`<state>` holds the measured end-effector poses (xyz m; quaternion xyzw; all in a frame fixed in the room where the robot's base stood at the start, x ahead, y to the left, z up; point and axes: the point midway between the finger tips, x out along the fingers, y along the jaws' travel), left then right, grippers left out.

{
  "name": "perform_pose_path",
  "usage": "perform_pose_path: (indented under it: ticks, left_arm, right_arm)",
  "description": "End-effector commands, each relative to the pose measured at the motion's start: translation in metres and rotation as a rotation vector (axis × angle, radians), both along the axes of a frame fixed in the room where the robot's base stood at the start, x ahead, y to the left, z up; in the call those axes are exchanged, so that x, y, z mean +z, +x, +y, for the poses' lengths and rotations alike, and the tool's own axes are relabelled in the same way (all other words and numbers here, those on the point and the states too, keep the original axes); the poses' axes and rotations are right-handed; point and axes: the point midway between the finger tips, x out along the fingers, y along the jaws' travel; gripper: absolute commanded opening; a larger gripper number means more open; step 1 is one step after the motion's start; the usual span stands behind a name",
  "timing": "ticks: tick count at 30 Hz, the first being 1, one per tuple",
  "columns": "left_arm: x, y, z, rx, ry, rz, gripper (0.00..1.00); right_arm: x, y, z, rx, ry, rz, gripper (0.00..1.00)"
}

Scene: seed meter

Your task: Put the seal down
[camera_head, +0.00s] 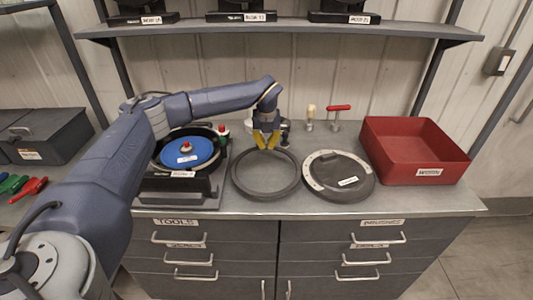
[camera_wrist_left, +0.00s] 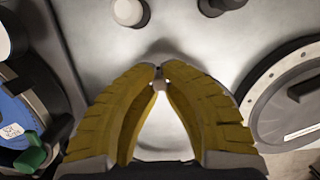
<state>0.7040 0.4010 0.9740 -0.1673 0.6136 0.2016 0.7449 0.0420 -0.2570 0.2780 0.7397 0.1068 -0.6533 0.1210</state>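The seal is a dark grey ring (camera_head: 240,184), flat and level, low over or on the bench between the blue-disc unit and the round cover. I cannot tell whether it touches the bench. My left gripper (camera_head: 266,148) points down at the ring's far rim, its yellow fingers drawn close together there. In the left wrist view the fingertips (camera_wrist_left: 158,76) nearly meet; the fingers hide most of the ring, so the grip itself is hard to see. My right gripper is not in view.
The blue-disc unit (camera_head: 187,152) stands left of the ring. A round grey cover (camera_head: 335,178) lies close to its right, then a red bin (camera_head: 412,178). A red-handled tool (camera_head: 338,110) and small pegs stand behind. A shelf (camera_head: 210,30) hangs above. Bare bench (camera_head: 230,207) shows in front.

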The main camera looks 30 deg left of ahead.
Motion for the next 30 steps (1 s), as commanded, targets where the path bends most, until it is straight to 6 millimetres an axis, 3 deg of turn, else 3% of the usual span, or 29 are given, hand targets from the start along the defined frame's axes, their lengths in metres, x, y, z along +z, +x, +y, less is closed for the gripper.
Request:
perform_pose_path:
  ticks: [7,15,22,27,30]
  left_arm:
    - [-0.01,0.0,0.0,0.0,-0.001,0.001,0.0]
    - [-0.041,0.0,-0.001,0.0,-0.002,0.001,0.0]
    - [-0.044,0.0,0.0,0.0,-0.001,0.0,0.0]
    - [-0.045,0.0,0.0,0.0,-0.001,0.0,0.24]
    - [-0.045,0.0,0.0,0.0,-0.001,0.0,0.31]
  right_arm:
    - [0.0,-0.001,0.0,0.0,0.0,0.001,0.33]
    - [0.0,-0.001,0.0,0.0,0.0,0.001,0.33]
    - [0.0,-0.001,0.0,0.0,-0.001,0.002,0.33]
    - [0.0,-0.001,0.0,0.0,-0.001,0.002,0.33]
    - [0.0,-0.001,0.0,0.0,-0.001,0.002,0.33]
